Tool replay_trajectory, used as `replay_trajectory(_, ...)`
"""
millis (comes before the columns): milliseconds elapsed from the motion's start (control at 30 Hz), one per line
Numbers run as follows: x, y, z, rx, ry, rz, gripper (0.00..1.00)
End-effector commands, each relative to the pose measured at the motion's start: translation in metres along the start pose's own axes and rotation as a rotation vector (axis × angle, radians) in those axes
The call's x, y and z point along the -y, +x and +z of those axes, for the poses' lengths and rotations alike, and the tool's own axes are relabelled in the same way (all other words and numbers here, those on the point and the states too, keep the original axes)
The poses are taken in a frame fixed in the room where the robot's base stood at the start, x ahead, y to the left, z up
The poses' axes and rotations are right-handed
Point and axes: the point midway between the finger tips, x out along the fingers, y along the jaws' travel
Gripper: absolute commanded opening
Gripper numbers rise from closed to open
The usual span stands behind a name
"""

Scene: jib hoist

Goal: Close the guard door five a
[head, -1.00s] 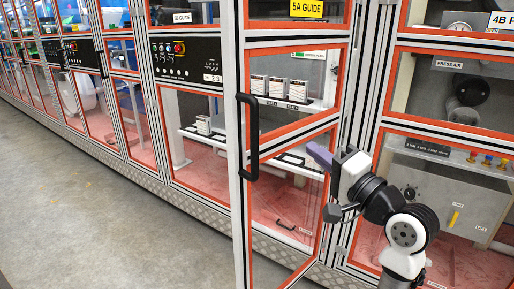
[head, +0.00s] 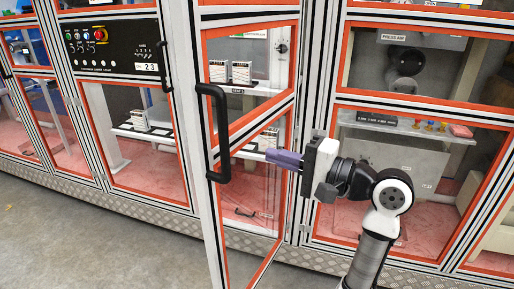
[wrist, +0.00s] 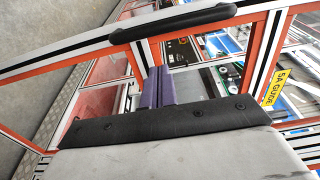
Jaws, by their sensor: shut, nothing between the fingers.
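The guard door 5A (head: 212,215) stands open, swung out from the machine front towards me. It has a clear panel in a white and orange frame. Its black handle (head: 215,130) is on the free edge, on the left; the hinge side is on the right. My gripper (head: 270,155) is shut and empty, its purple fingers pointing left on the right-hand, outer side of the door. They overlap the clear panel in the picture; I cannot tell whether they touch it. In the wrist view the shut fingers (wrist: 158,86) lie below the handle (wrist: 190,22).
A control panel (head: 112,50) is on the machine front to the left. Closed panels with orange frames, one marked PRESS AIR (head: 394,38), are on the right. The grey floor (head: 90,240) at the left is clear. A yellow 5A GUIDE label (wrist: 279,88) shows in the wrist view.

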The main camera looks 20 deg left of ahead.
Motion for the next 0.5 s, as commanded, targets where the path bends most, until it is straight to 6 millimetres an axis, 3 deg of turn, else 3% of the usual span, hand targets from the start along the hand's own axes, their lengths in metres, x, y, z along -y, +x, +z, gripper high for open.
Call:
replay_trajectory(300, 0.003, 0.068, 0.002, 0.006, 0.001, 0.002, 0.00)
replay_trajectory(500, 0.003, 0.103, 0.001, 0.003, 0.001, 0.001, 0.00)
